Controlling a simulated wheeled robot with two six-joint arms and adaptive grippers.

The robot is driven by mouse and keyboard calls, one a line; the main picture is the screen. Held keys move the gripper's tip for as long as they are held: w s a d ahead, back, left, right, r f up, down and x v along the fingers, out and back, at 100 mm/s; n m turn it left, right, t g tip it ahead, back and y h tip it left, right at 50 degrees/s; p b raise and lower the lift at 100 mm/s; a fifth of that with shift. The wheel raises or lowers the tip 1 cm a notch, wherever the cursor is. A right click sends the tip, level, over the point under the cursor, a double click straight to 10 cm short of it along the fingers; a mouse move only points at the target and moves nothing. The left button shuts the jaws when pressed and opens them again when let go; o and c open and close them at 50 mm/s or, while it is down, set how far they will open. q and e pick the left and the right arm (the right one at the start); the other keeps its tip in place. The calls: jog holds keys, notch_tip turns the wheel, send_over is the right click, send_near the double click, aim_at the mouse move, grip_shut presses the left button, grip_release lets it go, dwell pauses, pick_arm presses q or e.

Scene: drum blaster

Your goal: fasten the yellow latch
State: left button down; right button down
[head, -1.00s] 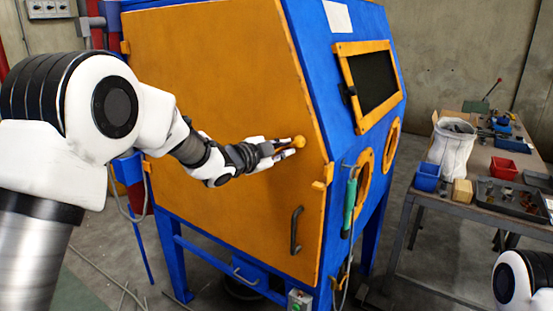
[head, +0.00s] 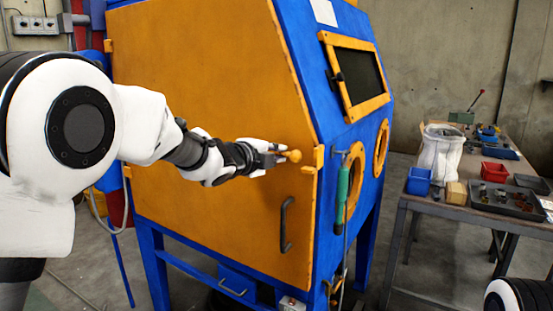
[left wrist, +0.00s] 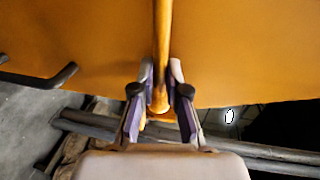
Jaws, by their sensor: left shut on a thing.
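The yellow latch (head: 294,156) shows as a lever with a round knob at my left gripper's tips, in front of the orange cabinet door (head: 190,110). The knob is about level with a yellow bracket (head: 319,158) at the door's right edge. My left gripper (head: 281,157) is shut on the latch. My right gripper is not in view.
A black door handle (head: 286,222) sits below the latch. A green-handled tool (head: 343,188) hangs on the blue cabinet (head: 300,60) to the right. A workbench (head: 470,207) with bins and a white bucket stands farther right. Grey floor lies between.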

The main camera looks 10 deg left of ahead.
pick_arm(q)
jog(key=shift+f, duration=0.1)
jog(key=c, duration=1.2)
grip_release()
jog(key=shift+a, duration=0.1)
jog(key=v, duration=1.1)
jog(key=shift+s+a, duration=0.1)
jog(key=shift+s, duration=0.3)
